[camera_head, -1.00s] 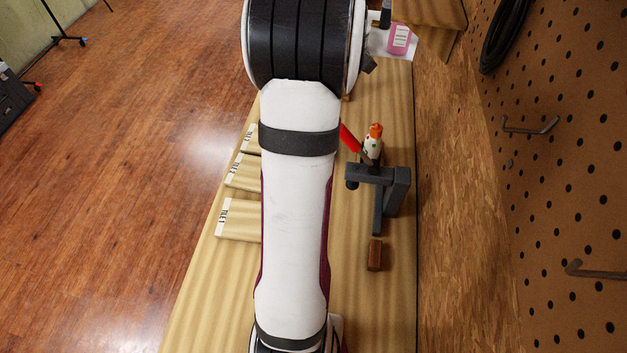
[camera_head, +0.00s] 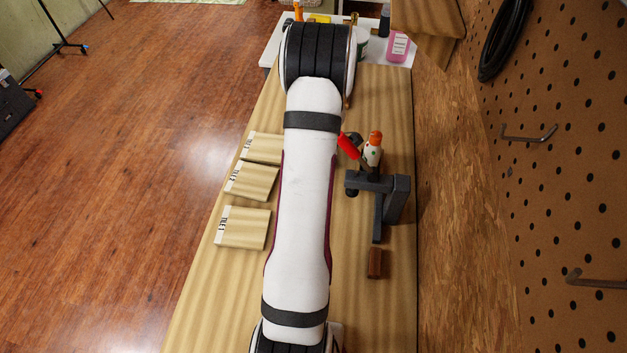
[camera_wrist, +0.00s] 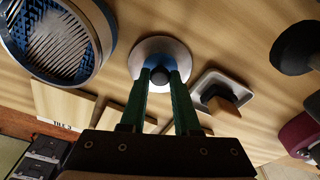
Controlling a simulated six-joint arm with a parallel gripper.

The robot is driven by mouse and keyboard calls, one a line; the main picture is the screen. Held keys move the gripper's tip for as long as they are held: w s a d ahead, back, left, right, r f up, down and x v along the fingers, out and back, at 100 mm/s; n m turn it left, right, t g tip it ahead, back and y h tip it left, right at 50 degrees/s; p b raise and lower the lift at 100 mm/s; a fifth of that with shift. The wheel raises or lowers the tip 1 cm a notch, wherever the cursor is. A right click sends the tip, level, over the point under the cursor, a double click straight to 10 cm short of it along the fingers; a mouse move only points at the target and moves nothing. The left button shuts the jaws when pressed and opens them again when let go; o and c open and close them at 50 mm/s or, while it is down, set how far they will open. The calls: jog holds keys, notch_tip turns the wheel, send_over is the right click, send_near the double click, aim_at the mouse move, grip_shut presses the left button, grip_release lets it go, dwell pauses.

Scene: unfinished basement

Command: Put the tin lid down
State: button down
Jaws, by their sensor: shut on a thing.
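The tin lid (camera_wrist: 146,50) is a round silvery disc with a dark knob, in the upper middle of the wrist view. My gripper (camera_wrist: 161,80) has green fingers and is shut on the lid's knob. I cannot tell whether the lid touches the table below it. In the head view my own arm hides the lid and the gripper.
Wooden tiles (camera_head: 245,228) line the table's left side. A grey clamp (camera_head: 400,195) and bottle (camera_head: 372,155) stand right of my arm.

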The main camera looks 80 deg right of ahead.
jog(key=c, duration=0.6)
grip_release()
jog(key=shift+c, duration=0.2)
notch_tip(320, 180, up, 12)
jog(key=s, duration=0.1)
jog(key=w+a+r+m, duration=0.2)
jog(key=w+a+r, duration=0.1)
jog(key=w+a, duration=0.45)
jog(key=w+a+r+m, duration=0.1)
jog(key=w+a+r, duration=0.3)
jog(key=w+a, duration=0.35)
jog(key=w+a+r+m+g+y, duration=0.1)
jog(key=a+m, duration=0.1)
jog(key=a, duration=0.7)
jog(key=w+a+r+m, duration=0.1)
jog(key=a, duration=0.7)
jog(key=s+a+m, duration=0.4)
jog(key=s+a, duration=0.3)
jog(key=a, duration=0.3)
jog(key=shift+s+a+f+g, duration=0.25)
jog(key=shift+a+f+g, duration=0.05)
